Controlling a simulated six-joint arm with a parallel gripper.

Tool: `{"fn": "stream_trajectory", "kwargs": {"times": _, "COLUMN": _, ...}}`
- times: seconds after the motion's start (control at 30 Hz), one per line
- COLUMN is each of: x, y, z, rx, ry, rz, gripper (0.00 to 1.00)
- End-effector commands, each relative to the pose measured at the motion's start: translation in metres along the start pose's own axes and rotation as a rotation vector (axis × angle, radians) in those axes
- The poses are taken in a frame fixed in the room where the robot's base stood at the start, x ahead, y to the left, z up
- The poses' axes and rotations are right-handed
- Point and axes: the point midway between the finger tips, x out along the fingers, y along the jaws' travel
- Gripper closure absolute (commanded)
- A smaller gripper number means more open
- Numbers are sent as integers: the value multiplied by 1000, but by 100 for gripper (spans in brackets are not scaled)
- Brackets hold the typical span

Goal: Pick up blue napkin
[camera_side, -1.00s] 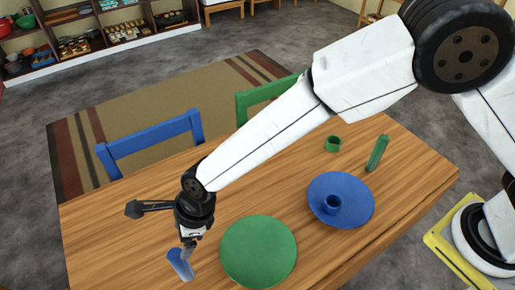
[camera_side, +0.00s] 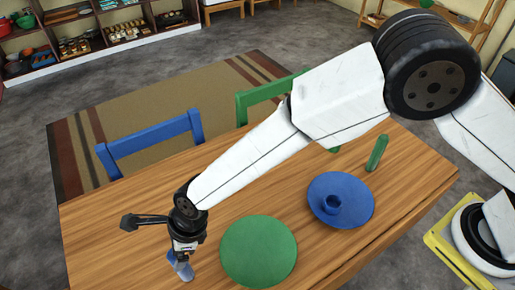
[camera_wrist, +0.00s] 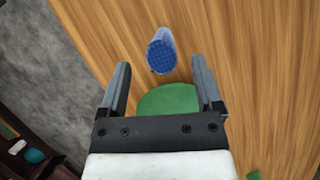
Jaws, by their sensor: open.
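The blue napkin (camera_side: 181,271) is a rolled shape near the front left edge of the wooden table. In the wrist view the napkin (camera_wrist: 161,50) shows its dark blue patterned end facing the camera, with a paler side behind. My gripper (camera_side: 183,257) is low, right over the napkin in the side view and covering its upper part. In the wrist view my gripper (camera_wrist: 160,64) has its two fingers wide apart. The napkin's end appears between and just beyond the fingertips. I cannot tell whether either finger touches it.
A green plate (camera_side: 259,251) lies right of the napkin on the table (camera_side: 130,225). A blue chair (camera_side: 150,137) and a green chair (camera_side: 262,92) stand behind.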

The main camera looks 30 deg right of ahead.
Motion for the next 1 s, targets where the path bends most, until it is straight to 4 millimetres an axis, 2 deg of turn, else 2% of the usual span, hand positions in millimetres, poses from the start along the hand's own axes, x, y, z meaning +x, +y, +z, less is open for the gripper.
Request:
{"fn": "stream_trajectory", "kwargs": {"times": 0.17, "x": 7, "y": 0, "z": 0, "rx": -1, "ry": 0, "rz": 0, "gripper": 16}}
{"fn": "stream_trajectory", "kwargs": {"times": 0.6, "x": 46, "y": -2, "z": -3, "rx": -1, "ry": 1, "rz": 0, "gripper": 16}}
{"fn": "stream_trajectory", "kwargs": {"times": 1.0, "x": 52, "y": -2, "z": -2, "rx": -1, "ry": 0, "rz": 0, "gripper": 16}}
